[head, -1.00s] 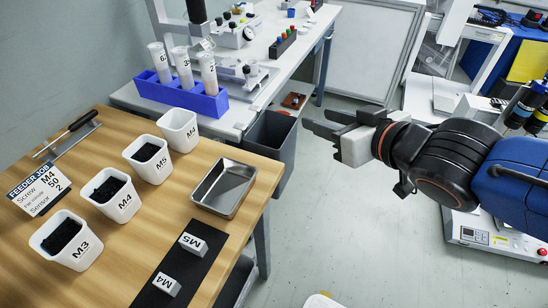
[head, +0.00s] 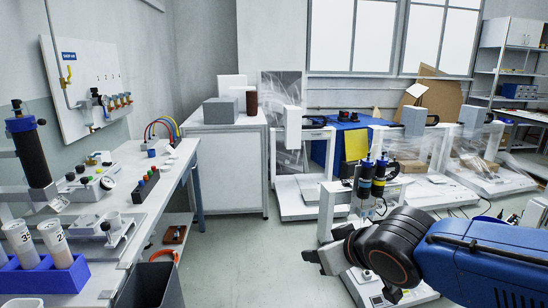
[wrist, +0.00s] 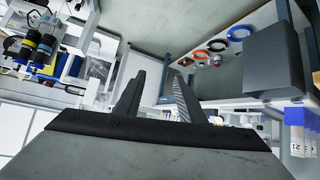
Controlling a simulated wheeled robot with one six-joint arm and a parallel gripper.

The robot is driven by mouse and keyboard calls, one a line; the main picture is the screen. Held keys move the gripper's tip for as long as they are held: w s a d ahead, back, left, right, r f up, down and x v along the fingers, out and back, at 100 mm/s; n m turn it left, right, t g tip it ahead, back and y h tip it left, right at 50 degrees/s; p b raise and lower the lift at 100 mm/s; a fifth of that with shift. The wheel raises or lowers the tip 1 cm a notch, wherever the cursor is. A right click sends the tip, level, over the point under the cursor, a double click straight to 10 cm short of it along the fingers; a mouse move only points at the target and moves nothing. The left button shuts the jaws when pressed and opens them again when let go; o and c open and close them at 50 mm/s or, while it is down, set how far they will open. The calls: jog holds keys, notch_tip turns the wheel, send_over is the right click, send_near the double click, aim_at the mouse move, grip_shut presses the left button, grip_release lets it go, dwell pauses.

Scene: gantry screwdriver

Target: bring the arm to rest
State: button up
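My arm reaches in from the lower right of the head view, its blue and black links in front of the machines. My gripper (head: 313,260) is held out over the floor, pointing left, apart from the bench. In the wrist view its two dark fingers (wrist: 160,95) stand apart with nothing between them. It is open and empty.
A white bench (head: 150,190) with gauges, a blue tube rack (head: 45,278) and a dark bin (head: 150,288) is on the left. A gantry station with screwdrivers (head: 370,178) stands behind my arm. Grey floor (head: 235,250) lies clear between. A white cabinet (head: 225,165) stands behind.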

jog(key=s+d+f+m+g+h, duration=0.2)
jog(key=s+d, duration=0.4)
jog(key=d, duration=0.3)
jog(key=s+d+f+m+g+h, duration=0.2)
jog(key=s+d+f+m, duration=0.1)
jog(key=s+d, duration=0.4)
jog(key=shift+s+d+f+m, duration=0.25)
jog(key=shift+d+f, duration=0.35)
jog(key=shift+d, duration=0.65)
jog(key=shift+w, duration=0.25)
jog(key=shift+c, duration=0.6)
